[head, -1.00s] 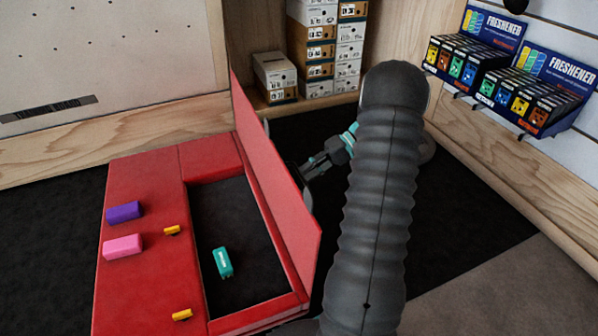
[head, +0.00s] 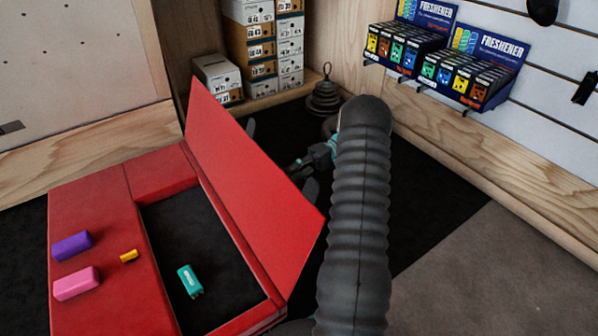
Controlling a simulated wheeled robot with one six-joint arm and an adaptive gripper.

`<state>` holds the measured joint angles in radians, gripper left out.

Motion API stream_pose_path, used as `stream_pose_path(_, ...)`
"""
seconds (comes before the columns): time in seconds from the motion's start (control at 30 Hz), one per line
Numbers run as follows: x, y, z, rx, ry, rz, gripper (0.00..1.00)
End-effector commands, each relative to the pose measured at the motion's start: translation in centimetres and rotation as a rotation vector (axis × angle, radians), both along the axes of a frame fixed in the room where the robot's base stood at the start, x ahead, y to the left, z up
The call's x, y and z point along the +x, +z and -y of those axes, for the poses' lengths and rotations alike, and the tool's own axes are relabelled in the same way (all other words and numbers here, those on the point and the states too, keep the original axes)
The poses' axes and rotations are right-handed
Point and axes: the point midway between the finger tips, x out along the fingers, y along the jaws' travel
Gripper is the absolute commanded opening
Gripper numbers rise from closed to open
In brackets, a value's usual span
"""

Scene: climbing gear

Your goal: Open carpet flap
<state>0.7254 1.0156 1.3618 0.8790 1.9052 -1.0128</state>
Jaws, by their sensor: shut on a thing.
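The red carpet flap (head: 245,185) stands raised along the right side of a rectangular opening in the red mat (head: 90,225). It leans outward to the right, away from the opening. My gripper (head: 308,172) is at the flap's right side, partly hidden behind it and by my own arm. It is shut on the flap, though the fingertips' contact is mostly hidden. The dark recess (head: 195,240) under the flap is exposed. A teal block (head: 190,281) lies in it.
A purple block (head: 72,246), a pink block (head: 77,284) and a small yellow piece (head: 129,256) lie on the mat. A freshener display (head: 450,60) hangs on the right wall. Floor at right is clear.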

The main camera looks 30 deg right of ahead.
Motion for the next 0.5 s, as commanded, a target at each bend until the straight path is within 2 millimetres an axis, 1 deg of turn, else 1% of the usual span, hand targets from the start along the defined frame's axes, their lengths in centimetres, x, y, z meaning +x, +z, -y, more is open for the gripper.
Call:
stream_pose_path(0.03,-0.14,-1.70,-0.62,-0.007,0.007,-0.021,0.00)
stream_pose_path(0.17,-0.14,-1.70,-0.63,-0.007,0.007,-0.021,0.00)
stream_pose_path(0.2,-0.14,-1.70,-0.64,-0.007,0.007,-0.021,0.37)
stream_pose_path(0.27,-0.14,-1.68,-0.64,-0.006,0.006,-0.020,0.37)
stream_pose_path(0.33,-0.16,-1.63,-0.50,-0.006,0.003,-0.021,0.40)
stream_pose_path(0.4,-0.20,-1.56,-0.33,-0.007,0.000,-0.020,0.37)
stream_pose_path(0.5,-0.23,-1.48,-0.16,-0.007,-0.004,-0.020,0.37)
